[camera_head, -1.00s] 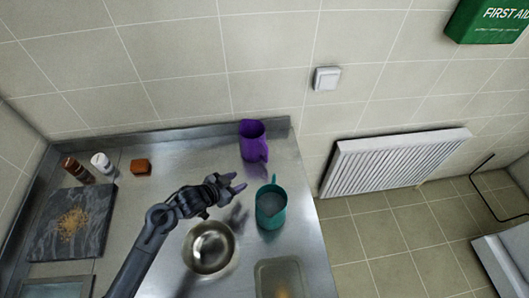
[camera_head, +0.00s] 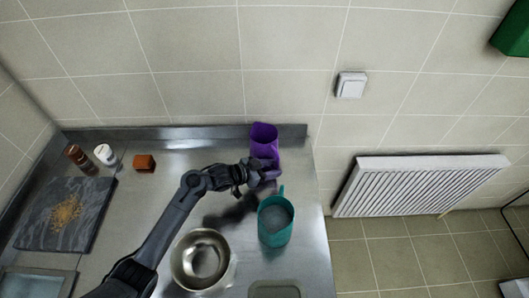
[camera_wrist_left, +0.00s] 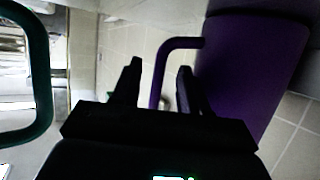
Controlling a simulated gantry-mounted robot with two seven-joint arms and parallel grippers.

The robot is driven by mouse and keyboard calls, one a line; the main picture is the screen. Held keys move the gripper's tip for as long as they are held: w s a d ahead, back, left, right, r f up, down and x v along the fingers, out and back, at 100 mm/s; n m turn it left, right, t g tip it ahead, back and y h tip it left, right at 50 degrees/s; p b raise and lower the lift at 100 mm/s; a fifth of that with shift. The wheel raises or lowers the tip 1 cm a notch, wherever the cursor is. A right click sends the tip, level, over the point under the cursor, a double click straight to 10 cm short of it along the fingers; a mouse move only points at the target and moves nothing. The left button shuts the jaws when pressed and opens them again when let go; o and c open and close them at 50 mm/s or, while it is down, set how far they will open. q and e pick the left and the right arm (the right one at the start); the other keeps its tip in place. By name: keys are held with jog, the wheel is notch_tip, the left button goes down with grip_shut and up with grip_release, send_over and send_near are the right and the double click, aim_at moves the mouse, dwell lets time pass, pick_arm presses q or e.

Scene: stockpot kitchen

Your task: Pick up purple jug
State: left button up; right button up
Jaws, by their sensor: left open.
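The purple jug (camera_head: 264,141) stands upright near the back right corner of the steel counter. My left gripper (camera_head: 268,171) is at the jug's near side, by its handle, and covers part of it. In the left wrist view, the jug's body (camera_wrist_left: 250,65) fills the right side. Its handle (camera_wrist_left: 160,75) reaches between the two open fingers of my left gripper (camera_wrist_left: 158,82). I cannot tell whether the fingers touch the handle. My right gripper is not in view.
A teal jug (camera_head: 275,222) stands close in front of the purple jug; its handle shows large at left in the wrist view (camera_wrist_left: 40,75). A steel bowl (camera_head: 201,262) is at the front. A slate board (camera_head: 90,215), two shakers and an orange-brown block (camera_head: 144,163) are at left.

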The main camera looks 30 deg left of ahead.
pick_arm(q)
jog(key=shift+b+x, duration=0.3)
jog(key=shift+x, duration=2.05)
grip_shut()
jog(key=shift+w+r, duration=0.1)
jog(key=shift+r, duration=0.1)
